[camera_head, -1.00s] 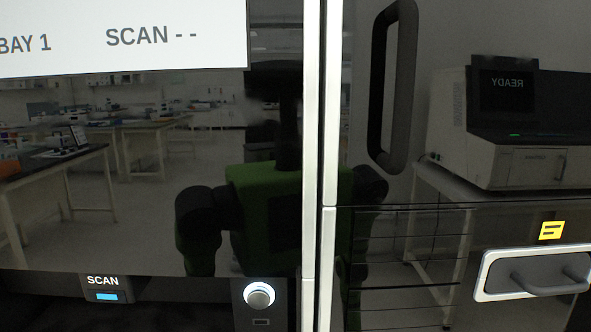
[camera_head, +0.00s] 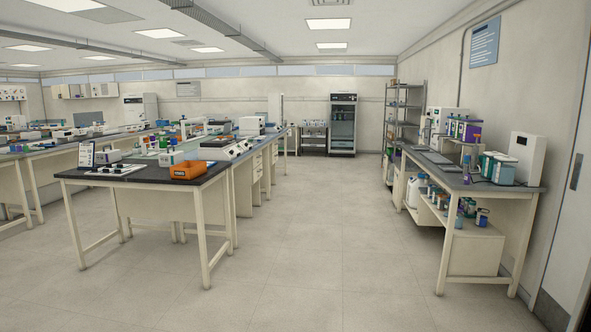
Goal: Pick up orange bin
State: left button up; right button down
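The orange bin (camera_head: 187,171) sits on the dark top of the near bench (camera_head: 160,179), close to that bench's right end. It is a low, open container with a sloped rim, seen from some distance across the floor. What lies inside it is too small to tell. Neither of my grippers shows in the head view, and nothing is touching the bin.
A wide clear floor (camera_head: 310,235) lies in front of and right of the bench. A bench with bottles and devices (camera_head: 457,181) runs along the right wall. Shelves (camera_head: 403,112) and a tall dark cabinet (camera_head: 342,124) stand at the back.

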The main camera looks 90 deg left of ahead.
aim_at(187, 170)
jog(key=j+u, duration=0.2)
jog(key=u, duration=0.2)
jog(key=k+j+u, duration=0.1)
jog(key=j+u, duration=0.15)
jog(key=u, duration=0.15)
jog(key=j+u, duration=0.2)
jog(key=u, duration=0.2)
jog(key=j+u, duration=0.25)
jog(key=u, duration=0.2)
jog(key=j+u, duration=0.2)
jog(key=u, duration=0.2)
jog(key=i+j+u, duration=0.35)
jog(key=i+j, duration=0.15)
jog(key=j, duration=0.35)
jog(key=i+j+u, duration=0.35)
jog(key=i+j, duration=0.2)
jog(key=j, duration=0.15)
jog(key=i+j+u, duration=0.35)
jog(key=i+j, duration=0.5)
jog(key=i, duration=0.15)
jog(key=i+l, duration=0.1)
jog(key=i, duration=0.25)
jog(key=i+l, duration=0.15)
jog(key=i, duration=0.2)
